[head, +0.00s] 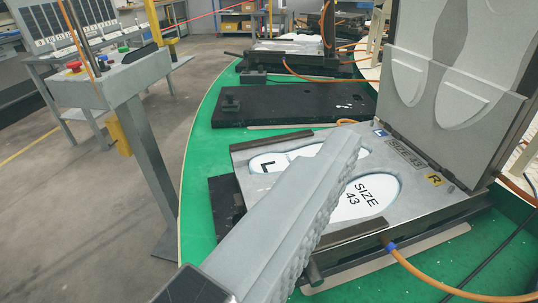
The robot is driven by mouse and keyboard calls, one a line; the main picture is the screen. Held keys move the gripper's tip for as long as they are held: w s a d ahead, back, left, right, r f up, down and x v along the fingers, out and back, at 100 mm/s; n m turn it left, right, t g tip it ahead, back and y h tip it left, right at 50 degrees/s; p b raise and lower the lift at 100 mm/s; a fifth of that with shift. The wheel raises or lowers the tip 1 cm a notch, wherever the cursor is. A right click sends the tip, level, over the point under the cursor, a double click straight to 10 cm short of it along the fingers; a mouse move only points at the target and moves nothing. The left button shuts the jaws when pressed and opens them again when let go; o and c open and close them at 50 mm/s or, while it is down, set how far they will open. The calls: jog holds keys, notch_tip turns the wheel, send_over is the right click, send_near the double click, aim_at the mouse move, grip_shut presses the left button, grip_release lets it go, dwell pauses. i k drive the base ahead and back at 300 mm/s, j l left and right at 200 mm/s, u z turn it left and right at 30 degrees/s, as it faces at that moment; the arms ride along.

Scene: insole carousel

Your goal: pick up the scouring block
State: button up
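My gripper (338,152) reaches up from the bottom of the head view as a long grey finger with a bumpy right edge. Its tip lies in front of the mold plate. I see only one finger clearly, so the gap between the fingers is hidden. A small dark block (138,54) lies on top of the grey pedestal (118,82) at the upper left, apart from my gripper. It may be the scouring block, but it is too small to be sure. I see no other clear candidate, and nothing shows plainly in my gripper.
The open mold has a metal plate (295,150) with insole cavities and a raised lid (445,75) at right. It stands on the green carousel (200,150). An orange hose (430,278) runs at lower right. A red button (74,66) sits on the pedestal.

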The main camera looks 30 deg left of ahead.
aim_at(230, 105)
jog(key=i+j, duration=0.15)
jog(key=j, duration=0.25)
jog(key=i+j, duration=0.1)
jog(key=j, duration=0.3)
jog(key=i+j, duration=0.15)
jog(key=j, duration=0.3)
jog(key=i+j, duration=0.1)
jog(key=j, duration=0.3)
jog(key=i+j, duration=0.15)
jog(key=j, duration=0.25)
jog(key=i+j, duration=0.1)
jog(key=j, duration=0.3)
jog(key=i+j, duration=0.15)
jog(key=j, duration=0.25)
